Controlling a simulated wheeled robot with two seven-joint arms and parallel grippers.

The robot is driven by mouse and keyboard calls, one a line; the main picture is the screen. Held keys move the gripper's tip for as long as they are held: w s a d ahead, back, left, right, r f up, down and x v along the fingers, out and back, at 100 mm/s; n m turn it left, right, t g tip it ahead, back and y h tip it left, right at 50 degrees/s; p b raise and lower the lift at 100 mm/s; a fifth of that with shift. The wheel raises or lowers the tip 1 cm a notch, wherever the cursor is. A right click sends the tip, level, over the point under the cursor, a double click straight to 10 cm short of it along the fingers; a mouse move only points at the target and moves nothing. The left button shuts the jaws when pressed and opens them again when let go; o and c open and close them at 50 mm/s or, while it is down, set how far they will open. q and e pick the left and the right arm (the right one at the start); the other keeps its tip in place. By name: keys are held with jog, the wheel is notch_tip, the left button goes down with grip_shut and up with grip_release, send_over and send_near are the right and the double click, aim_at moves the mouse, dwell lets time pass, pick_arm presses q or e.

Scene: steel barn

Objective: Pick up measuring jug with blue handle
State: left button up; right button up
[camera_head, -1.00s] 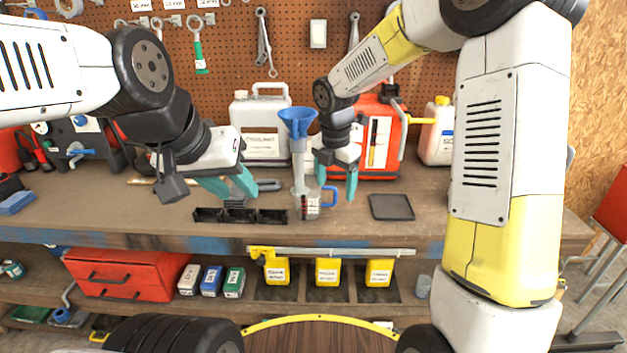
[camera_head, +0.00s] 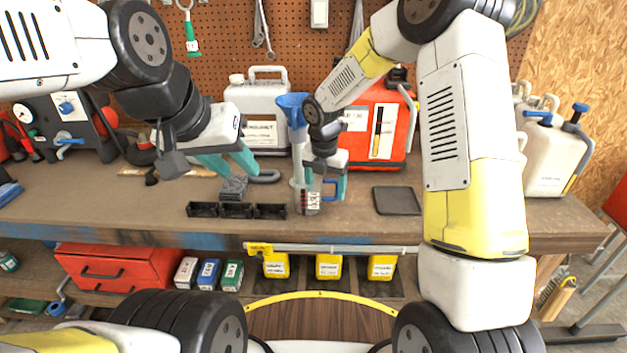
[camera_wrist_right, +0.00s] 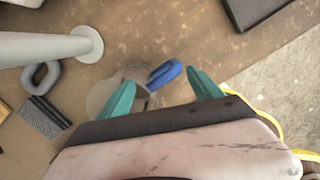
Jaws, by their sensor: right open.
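The measuring jug (camera_head: 306,203) is a small clear vessel with dark red markings and a blue handle (camera_head: 329,189), upright near the front of the workbench. My right gripper (camera_head: 326,184) is open and points down at the jug. In the right wrist view, the handle (camera_wrist_right: 165,74) lies between its two teal fingers (camera_wrist_right: 162,95), nearer the right one. The left finger overlaps the clear jug body (camera_wrist_right: 103,95). I cannot tell whether either finger touches it. My left gripper (camera_head: 234,166) is open and empty above the bench, left of the jug.
A black bin row (camera_head: 236,211), grey ring (camera_head: 265,176) and ridged grey block (camera_head: 233,188) are to the left. A dark tray (camera_head: 397,201) lies right. Canisters (camera_head: 258,105) stand behind.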

jog(key=shift+w+f, duration=0.1)
jog(key=shift+f, duration=1.15)
grip_shut()
